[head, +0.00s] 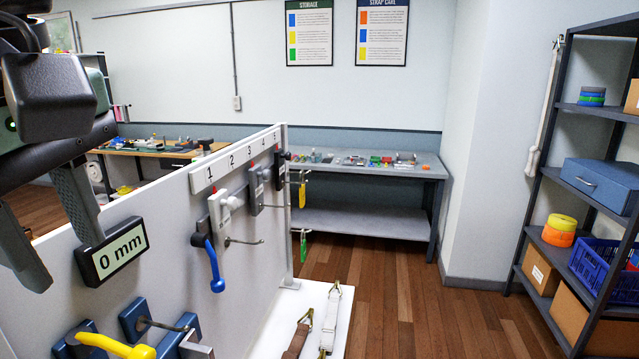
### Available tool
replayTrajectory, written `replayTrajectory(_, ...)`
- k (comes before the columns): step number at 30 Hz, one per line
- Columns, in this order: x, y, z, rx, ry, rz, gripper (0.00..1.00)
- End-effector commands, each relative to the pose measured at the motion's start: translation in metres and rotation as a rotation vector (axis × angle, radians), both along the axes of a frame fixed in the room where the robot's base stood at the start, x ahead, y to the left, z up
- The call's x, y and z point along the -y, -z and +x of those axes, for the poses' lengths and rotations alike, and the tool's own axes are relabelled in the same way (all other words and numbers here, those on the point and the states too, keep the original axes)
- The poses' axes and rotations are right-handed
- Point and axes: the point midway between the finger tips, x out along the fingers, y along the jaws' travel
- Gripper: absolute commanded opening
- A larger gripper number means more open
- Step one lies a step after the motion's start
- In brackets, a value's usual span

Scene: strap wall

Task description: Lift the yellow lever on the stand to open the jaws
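A yellow lever (118,346) shows at the bottom left edge, low on a blue and grey fixture (74,340). It lies roughly level with its rounded tip toward the right, and the frame cuts off the lower part of the stand. Beside it is a blue block (134,318) with a metal hook; I cannot make out the jaws. My gripper (66,258) hangs at the upper left with its fingers apart and nothing between them. In the picture it is above the lever, with no contact visible.
A grey panel (262,232) holds a "0 mm" display (112,251), a blue-handled lever (214,268), hooks and a numbered strip (234,158). Straps (330,318) lie on a white base. A workbench (365,170) and shelf rack (560,150) stand beyond; the wood floor between is clear.

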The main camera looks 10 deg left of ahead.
Motion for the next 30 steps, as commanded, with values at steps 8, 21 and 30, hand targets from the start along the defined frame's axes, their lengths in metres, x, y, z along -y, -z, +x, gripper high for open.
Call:
replayTrajectory(8,0.004,-0.028,-0.006,0.0,0.0,0.0,0.32)
replayTrajectory(21,0.005,-0.031,-0.006,0.0,0.0,-0.001,0.32)
replayTrajectory(30,0.004,-0.031,-0.006,0.0,0.0,-0.001,0.32)
